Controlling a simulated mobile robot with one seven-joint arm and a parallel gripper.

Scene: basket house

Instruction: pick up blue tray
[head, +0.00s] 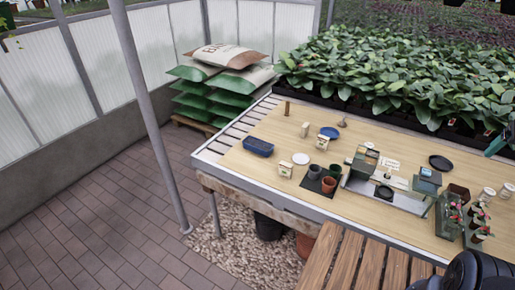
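The blue tray (258,147) is a small, dark blue rectangular tray with raised sides. It sits flat near the left edge of the wooden tabletop (240,168), and nothing is seen lying on top of it. A dark rounded part of my arm shows in the bottom right corner, far from the tray. My gripper's fingers do not show in this view.
Near the tray are a round blue dish (329,132), a white dish (301,158) and small packets. Pots (328,184) and a metal tray stand mid-table. Leafy plants (410,75) line the back. A metal post (150,115) rises left; a slatted wooden surface (365,265) is in front.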

